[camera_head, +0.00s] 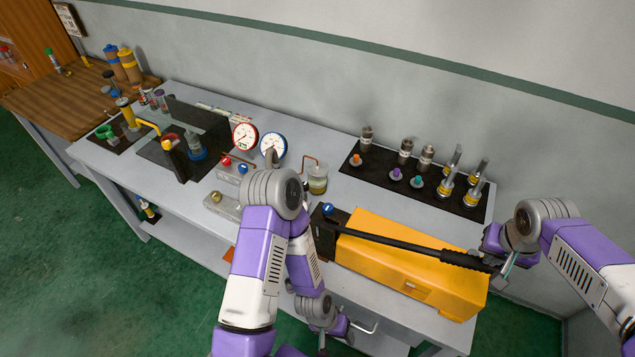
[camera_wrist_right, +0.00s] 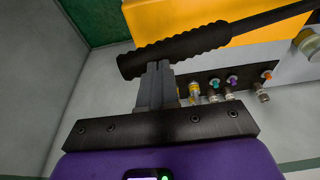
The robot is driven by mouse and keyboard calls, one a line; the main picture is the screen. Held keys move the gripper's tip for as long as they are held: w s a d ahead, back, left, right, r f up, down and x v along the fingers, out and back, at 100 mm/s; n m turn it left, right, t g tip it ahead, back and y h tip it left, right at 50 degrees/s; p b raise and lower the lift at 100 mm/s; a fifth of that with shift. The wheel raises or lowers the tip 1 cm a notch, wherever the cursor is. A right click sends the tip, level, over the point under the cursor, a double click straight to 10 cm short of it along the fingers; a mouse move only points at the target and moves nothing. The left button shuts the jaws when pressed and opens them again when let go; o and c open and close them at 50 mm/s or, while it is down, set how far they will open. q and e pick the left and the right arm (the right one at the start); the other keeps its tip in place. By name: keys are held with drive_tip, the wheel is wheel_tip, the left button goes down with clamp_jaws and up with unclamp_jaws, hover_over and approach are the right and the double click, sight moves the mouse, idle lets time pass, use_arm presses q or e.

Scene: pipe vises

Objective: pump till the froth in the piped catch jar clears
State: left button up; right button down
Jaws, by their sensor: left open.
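The catch jar (camera_head: 317,180) is a small clear jar with yellowish liquid and a paler upper layer, beside a copper pipe; its froth is too small to judge. The yellow pump (camera_head: 405,262) lies at the bench's front right, its black handle (camera_head: 400,243) low along its top. My right gripper (camera_head: 496,271) is at the handle's outer end. In the right wrist view its fingers (camera_wrist_right: 158,68) are close together, tips at the black grip (camera_wrist_right: 175,50); a firm hold cannot be made out. My left gripper (camera_head: 346,337) is open and empty, low in front of the bench.
Two dial gauges (camera_head: 244,136) stand behind the valve block (camera_head: 232,170). A black tray (camera_head: 418,183) with several fittings and cylinders lies at the back right. A vise (camera_head: 186,150) is at the left. My left arm crosses the bench's front middle.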

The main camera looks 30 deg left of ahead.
sight(488, 274)
drive_tip(key=shift+d+f+b, duration=0.15)
drive_tip(key=shift+f+b, duration=0.25)
drive_tip(key=shift+f, duration=0.25)
drive_tip(key=shift+d+f+b, duration=0.15)
drive_tip(key=shift+f+b, duration=0.25)
drive_tip(key=shift+f, duration=0.25)
drive_tip(key=shift+d+f+b, duration=0.25)
drive_tip(key=shift+f+b, duration=0.7)
drive_tip(key=shift+f, duration=0.2)
drive_tip(key=shift+d+f+b, duration=0.25)
drive_tip(key=shift+f+b, duration=0.65)
drive_tip(key=shift+f, duration=0.2)
